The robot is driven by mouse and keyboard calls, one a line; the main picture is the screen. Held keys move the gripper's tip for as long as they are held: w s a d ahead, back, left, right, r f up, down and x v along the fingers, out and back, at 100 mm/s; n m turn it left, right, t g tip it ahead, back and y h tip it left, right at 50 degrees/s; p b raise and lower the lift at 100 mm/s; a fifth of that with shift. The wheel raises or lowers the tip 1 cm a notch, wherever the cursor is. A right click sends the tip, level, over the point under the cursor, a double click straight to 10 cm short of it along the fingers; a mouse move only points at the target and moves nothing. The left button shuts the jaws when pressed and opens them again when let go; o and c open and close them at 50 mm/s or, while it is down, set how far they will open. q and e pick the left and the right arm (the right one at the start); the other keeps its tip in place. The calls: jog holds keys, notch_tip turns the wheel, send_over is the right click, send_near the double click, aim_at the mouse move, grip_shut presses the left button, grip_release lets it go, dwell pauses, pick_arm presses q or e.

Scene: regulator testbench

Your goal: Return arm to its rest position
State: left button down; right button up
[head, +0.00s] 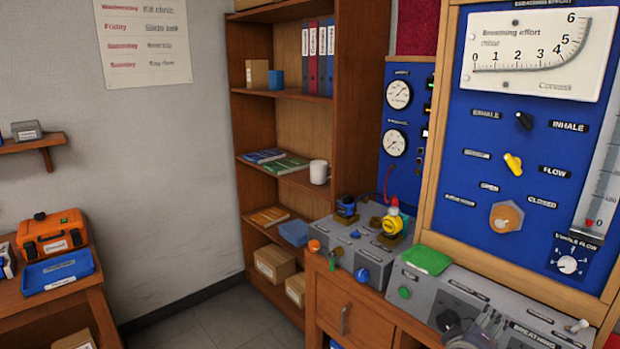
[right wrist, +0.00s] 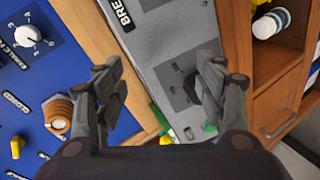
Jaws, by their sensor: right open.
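My right gripper (head: 486,330) shows at the bottom right of the head view, over the grey sloped console (head: 525,318) below the blue panel (head: 478,125). In the right wrist view the gripper (right wrist: 162,88) is open, its two fingers wide apart with nothing held. A black knob (right wrist: 191,86) on the console shows beside the right-hand finger, which partly hides it. I cannot tell whether they touch. My left gripper is in neither view.
The blue panel has a yellow knob (head: 513,163), a brass knob (head: 506,216) and a black knob (head: 524,121). Open floor (head: 195,325) lies before the bookshelf (head: 335,130).

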jog(key=s+a+f+m+g+y, duration=0.1)
jog(key=s+a+f+g+y, duration=0.2)
jog(key=s+f, duration=0.45)
jog(key=s+a+f+m+y, duration=0.1)
jog(key=s+a+f+y, duration=0.25)
jog(key=s+f, duration=0.4)
jog(key=s+a+f+m+g+y, duration=0.1)
jog(key=s+a+f+g, duration=0.1)
jog(key=s+a, duration=0.35)
jog(key=s+a+f+g+y, duration=0.2)
jog(key=s, duration=0.7)
notch_tip(320, 180, down, 27)
jog(key=s+g, duration=0.1)
jog(key=s, duration=0.1)
jog(key=s+d+f+g, duration=0.1)
jog(key=s+d+f, duration=0.1)
jog(key=s+f, duration=1.3)
jog(key=shift+s+d, duration=0.35)
jog(key=shift+s, duration=0.4)
